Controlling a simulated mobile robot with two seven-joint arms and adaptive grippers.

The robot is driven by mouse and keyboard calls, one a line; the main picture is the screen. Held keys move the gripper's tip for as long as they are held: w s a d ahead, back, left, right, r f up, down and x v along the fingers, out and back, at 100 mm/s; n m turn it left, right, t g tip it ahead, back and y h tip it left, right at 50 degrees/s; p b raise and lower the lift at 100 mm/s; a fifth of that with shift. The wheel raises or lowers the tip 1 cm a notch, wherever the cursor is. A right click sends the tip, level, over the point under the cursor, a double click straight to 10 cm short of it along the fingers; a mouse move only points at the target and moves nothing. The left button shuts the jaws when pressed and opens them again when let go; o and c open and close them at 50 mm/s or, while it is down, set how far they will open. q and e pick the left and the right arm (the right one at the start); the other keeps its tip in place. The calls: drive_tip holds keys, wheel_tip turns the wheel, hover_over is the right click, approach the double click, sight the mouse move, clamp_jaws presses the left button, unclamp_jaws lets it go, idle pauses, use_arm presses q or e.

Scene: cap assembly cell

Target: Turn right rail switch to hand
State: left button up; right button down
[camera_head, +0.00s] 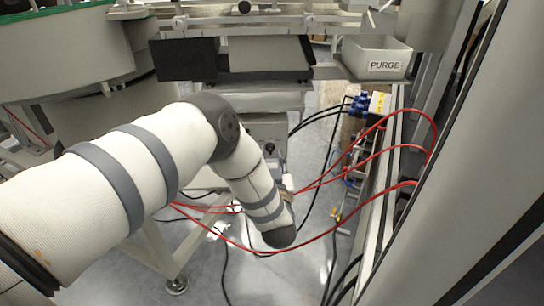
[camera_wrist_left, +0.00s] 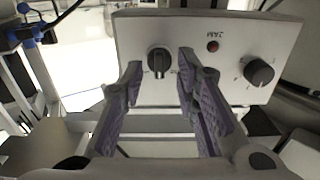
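A light grey control box (camera_wrist_left: 285,32) fills the top of the left wrist view. It has a black rotary switch (camera_wrist_left: 159,61) with its handle about upright, a red lamp marked JAM (camera_wrist_left: 213,46), and a round black knob (camera_wrist_left: 260,72) at the right. My left gripper (camera_wrist_left: 160,66) is open, its purple-padded fingers on either side of the rotary switch in the picture. I see no finger touching the switch. The box (camera_head: 268,130) shows partly behind my left arm in the head view, where that gripper is mostly hidden. My right gripper is in neither view.
A grey bin marked PURGE (camera_head: 376,60) hangs at upper right in the head view. Red cables (camera_head: 335,235) loop across the area right of my left arm. A metal frame stands along the right side. Bare floor shows below.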

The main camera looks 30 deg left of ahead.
use_arm(q)
drive_tip(key=shift+w+a, duration=0.25)
drive_tip(key=shift+w, duration=0.25)
clamp_jaws()
